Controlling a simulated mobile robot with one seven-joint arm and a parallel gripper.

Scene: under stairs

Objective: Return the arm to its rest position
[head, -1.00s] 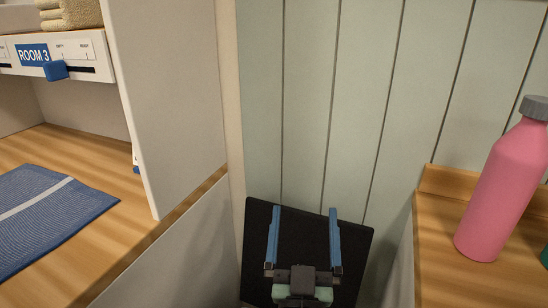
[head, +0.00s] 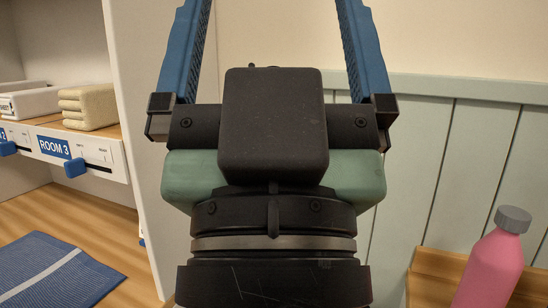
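My gripper (head: 277,22) is large in the middle of the head view, close to the camera, with its blue fingers pointing up. The two fingers are wide apart, and I see only the wall between them. Their tips run out of the top of the picture. The black and green gripper body and wrist hide much of the middle of the scene.
At left, a shelf unit has a ROOM 3 label (head: 55,147), blue sliders and folded towels (head: 89,107). A blue striped mat (head: 50,272) lies on its wooden surface. A pink bottle (head: 489,268) with a grey cap stands at lower right by a wooden ledge (head: 436,272). A green panelled wall (head: 465,150) is behind.

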